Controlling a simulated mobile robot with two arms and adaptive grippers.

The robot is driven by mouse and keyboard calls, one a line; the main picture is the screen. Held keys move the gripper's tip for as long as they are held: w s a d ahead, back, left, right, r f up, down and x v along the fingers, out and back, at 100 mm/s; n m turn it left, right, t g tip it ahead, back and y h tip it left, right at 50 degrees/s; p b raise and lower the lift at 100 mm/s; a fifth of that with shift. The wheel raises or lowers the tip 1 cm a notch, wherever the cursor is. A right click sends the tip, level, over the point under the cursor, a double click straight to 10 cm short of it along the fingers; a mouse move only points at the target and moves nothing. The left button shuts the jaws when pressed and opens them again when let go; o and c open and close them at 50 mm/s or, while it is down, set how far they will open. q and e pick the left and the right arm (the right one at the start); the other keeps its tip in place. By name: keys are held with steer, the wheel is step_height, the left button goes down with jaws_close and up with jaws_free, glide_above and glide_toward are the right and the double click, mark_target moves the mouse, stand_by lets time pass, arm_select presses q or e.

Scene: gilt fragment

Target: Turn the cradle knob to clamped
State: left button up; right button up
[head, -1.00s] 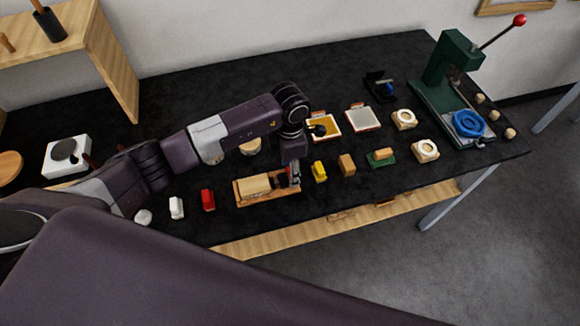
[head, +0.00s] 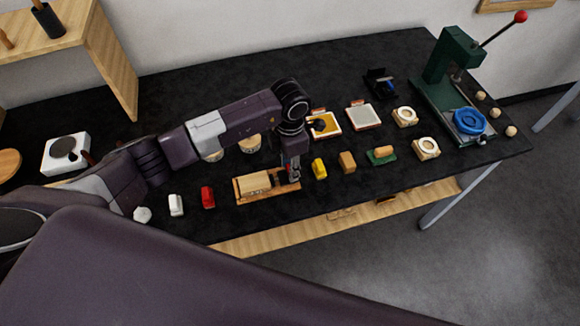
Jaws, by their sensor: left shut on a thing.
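The wooden cradle (head: 268,199) lies near the front edge of the black table, with a pale wooden block (head: 254,184) in it. My left gripper (head: 292,178) points down at the cradle's right end, its fingers close together. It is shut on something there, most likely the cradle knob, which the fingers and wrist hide. I cannot read the knob's position. My right gripper is not in view.
A white block (head: 176,205) and a red block (head: 208,197) stand left of the cradle. A yellow block (head: 319,168) stands close on its right, then a tan block (head: 347,162). A green press (head: 447,65) stands at the far right.

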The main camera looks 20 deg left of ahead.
arm_select(q)
steer(key=n+b, duration=0.1)
steer(key=n, duration=0.2)
steer(key=shift+f+b, duration=0.1)
steer(key=shift+b, duration=0.3)
steer(key=n+b, duration=0.2)
steer(key=n, duration=0.3)
steer(key=shift+n, duration=0.4)
steer(key=n+b, duration=0.1)
steer(key=n, duration=0.3)
steer(key=shift+b, duration=0.4)
steer(key=shift+n+b, duration=0.35)
steer(key=shift+n, duration=1.35)
steer(key=shift+w, duration=0.1)
steer(key=o, duration=1.2)
steer(key=shift+c, duration=0.2)
step_height(320, 180, up, 12)
